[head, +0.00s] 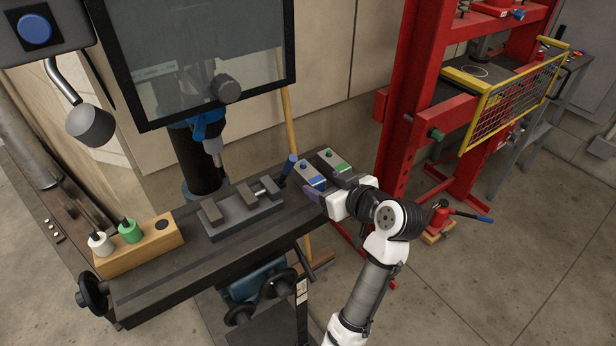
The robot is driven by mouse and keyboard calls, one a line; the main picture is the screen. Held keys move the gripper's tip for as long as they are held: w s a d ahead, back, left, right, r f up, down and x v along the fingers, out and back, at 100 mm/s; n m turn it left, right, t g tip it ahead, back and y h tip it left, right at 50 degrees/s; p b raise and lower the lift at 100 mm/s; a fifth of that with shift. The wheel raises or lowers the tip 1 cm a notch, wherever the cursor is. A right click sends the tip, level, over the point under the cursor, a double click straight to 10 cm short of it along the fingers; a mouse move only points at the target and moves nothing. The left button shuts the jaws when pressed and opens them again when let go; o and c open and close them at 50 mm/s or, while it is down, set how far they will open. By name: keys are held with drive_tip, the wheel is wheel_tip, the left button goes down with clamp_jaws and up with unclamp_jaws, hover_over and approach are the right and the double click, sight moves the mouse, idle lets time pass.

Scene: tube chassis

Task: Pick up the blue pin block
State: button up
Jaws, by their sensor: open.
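The blue pin block (309,176) is a small grey block with a blue pin on top. It sits at the right end of the dark machine table. A similar grey block with a green pin (333,160) sits just to its right. My gripper (324,185) is open, low at the table's right end, right beside the blue pin block on its near side. A bluish finger shows close to the block's near end. I cannot tell whether the fingers touch the block or how they straddle it.
A grey vise (240,208) with a blue-tipped handle stands left of the blocks. A wooden holder (150,246) with white and green pieces is at the table's left end. A clear guard panel (195,60) hangs above. A red press frame (405,110) stands to the right.

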sight(316, 180)
drive_tip(key=p+x, duration=0.1)
drive_tip(key=x, duration=0.3)
drive_tip(key=shift+w+a, duration=0.15)
drive_tip(key=shift+a, duration=0.2)
drive_tip(key=shift+w+a+f, duration=0.15)
drive_tip(key=shift+w+f, duration=0.05)
drive_tip(key=shift+w, duration=0.1)
drive_tip(key=shift+r, duration=0.1)
drive_tip(key=c, duration=1.2)
drive_tip(key=shift+o, duration=0.2)
